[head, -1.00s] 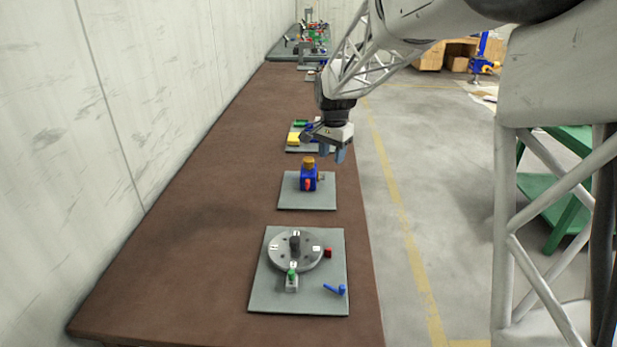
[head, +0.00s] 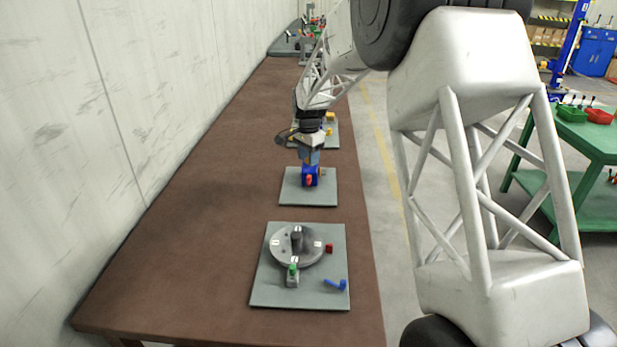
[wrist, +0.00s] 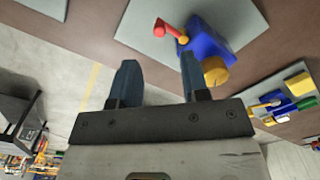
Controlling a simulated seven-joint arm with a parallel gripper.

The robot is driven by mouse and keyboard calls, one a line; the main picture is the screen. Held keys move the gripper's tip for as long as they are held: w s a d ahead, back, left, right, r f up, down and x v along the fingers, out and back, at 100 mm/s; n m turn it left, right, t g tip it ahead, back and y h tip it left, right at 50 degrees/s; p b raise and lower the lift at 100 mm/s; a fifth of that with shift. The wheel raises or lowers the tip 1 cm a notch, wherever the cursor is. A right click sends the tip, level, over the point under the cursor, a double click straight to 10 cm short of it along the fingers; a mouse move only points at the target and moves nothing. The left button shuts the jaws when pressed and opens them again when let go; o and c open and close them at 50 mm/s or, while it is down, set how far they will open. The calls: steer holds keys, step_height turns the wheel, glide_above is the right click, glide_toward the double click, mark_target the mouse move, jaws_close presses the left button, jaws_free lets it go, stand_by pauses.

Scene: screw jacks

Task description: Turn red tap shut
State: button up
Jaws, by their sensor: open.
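The red tap (head: 309,181) is a small lever on the near side of a blue valve body (head: 311,170), which stands on a grey plate (head: 300,197). In the wrist view the red tap (wrist: 163,28) sticks out to the left of the blue body (wrist: 210,42), beyond my fingertips. An orange-gold cap (wrist: 215,71) is on the body; my gripper seems to hide it in the head view. My gripper (wrist: 157,78) is open and empty, its right finger overlapping the body's edge in the picture. In the head view my gripper (head: 309,157) is right above or behind the body; contact is unclear.
A nearer plate (head: 300,302) carries a round grey dial (head: 284,256), a red block (head: 329,248) and a blue lever (head: 336,284). Another plate with yellow parts (head: 329,117) lies behind my gripper. The brown table is clear on the left, beside the wall.

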mark_target(309, 177)
steer(key=shift+f, duration=0.1)
steer(key=shift+f, duration=3.8)
jaws_close()
